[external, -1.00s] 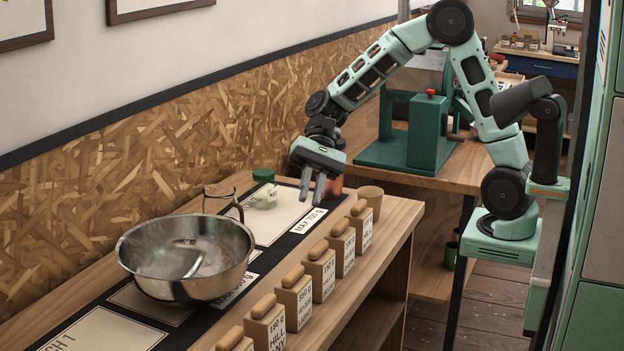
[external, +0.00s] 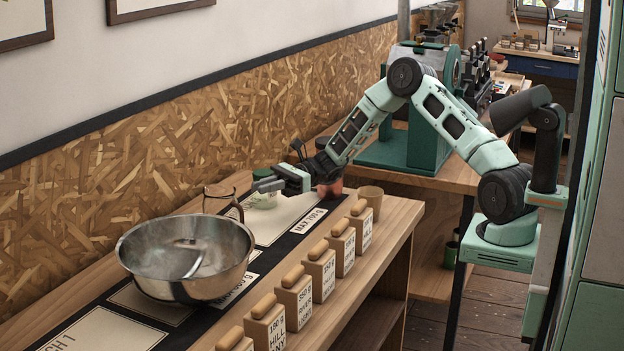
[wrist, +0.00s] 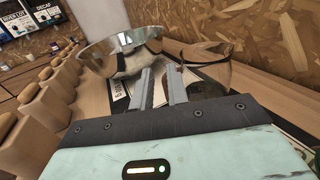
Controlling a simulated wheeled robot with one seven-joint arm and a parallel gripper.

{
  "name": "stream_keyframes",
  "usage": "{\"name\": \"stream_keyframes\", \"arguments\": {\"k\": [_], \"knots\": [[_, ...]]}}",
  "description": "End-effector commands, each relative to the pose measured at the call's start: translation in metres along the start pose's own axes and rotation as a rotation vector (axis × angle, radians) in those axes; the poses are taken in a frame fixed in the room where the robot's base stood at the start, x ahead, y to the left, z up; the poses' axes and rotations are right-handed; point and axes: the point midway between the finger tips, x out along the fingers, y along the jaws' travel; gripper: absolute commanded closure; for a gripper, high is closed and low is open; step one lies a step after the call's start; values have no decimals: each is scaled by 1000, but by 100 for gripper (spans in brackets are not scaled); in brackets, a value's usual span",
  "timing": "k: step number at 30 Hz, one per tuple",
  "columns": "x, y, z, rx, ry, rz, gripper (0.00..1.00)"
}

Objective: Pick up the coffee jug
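The coffee jug (external: 222,203), a clear brownish glass vessel, stands upright on the bench behind the steel bowl, which hides its lower left part. It also shows in the wrist view (wrist: 212,72), just beyond and right of my fingertips. My gripper (external: 262,180) is level, to the right of the jug in the external view, with its fingers pointing towards it. The fingers (wrist: 160,82) are apart with nothing between them, and a gap separates them from the jug.
A jar (external: 263,201) is partly hidden below my gripper. A reddish pot (external: 331,189) stands under my wrist. Several labelled wooden boxes (external: 320,271) line the front edge. The panelled wall (external: 130,165) runs behind.

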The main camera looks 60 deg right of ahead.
Motion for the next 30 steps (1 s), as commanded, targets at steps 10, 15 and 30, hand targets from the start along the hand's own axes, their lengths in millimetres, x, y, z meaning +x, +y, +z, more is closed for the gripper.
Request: {"name": "stream_keyframes", "arguments": {"k": [10,15,30], "knots": [[0,2,-59,4,2,1,84],[0,2,-85,1,1,2,84],[60,2,-81,-2,0,4,84]]}}
